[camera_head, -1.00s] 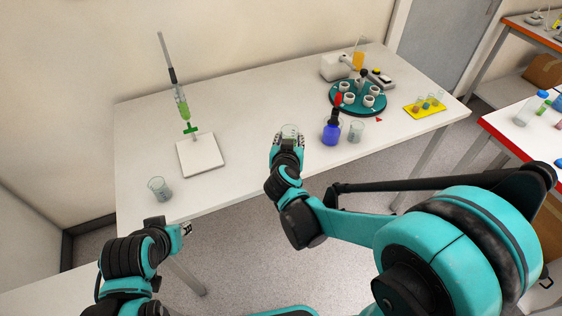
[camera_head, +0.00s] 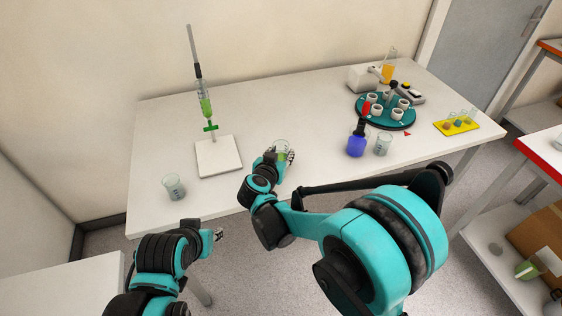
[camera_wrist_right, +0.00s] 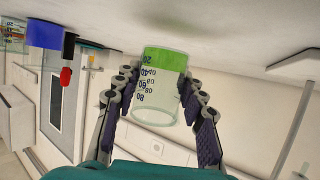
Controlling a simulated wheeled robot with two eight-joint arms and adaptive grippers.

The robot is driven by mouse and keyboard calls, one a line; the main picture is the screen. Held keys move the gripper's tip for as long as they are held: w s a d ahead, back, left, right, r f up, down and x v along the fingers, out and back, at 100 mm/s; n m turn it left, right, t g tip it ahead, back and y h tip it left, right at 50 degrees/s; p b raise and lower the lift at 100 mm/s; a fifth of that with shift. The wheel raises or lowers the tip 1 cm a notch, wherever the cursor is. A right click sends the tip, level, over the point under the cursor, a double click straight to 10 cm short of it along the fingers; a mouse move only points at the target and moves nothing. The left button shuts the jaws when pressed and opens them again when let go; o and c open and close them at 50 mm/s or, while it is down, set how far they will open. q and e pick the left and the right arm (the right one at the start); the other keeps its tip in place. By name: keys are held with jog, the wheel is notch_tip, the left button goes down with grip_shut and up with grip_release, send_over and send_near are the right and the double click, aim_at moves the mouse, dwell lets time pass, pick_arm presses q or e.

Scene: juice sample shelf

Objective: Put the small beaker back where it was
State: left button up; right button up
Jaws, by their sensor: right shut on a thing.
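My right gripper (camera_head: 277,158) is shut on a small clear beaker (camera_head: 281,147) near the middle of the table's front part. In the right wrist view, the beaker (camera_wrist_right: 158,86) sits between the two fingers (camera_wrist_right: 158,105), with green liquid at its base end and dark volume marks. That view is upside down, so the beaker looks about upright. I cannot tell whether its base touches the table. My left gripper (camera_head: 219,235) is empty in front of the table's edge; its fingers are too small to judge.
A burette (camera_head: 204,98) stands over a white base plate (camera_head: 219,160), left of the held beaker. Another beaker (camera_head: 173,187) stands at the front left.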

jog(key=shift+f+b, duration=0.35)
jog(key=shift+f, duration=0.9)
jog(key=shift+f, duration=0.2)
jog(key=o, duration=1.2)
jog(key=shift+r, duration=0.1)
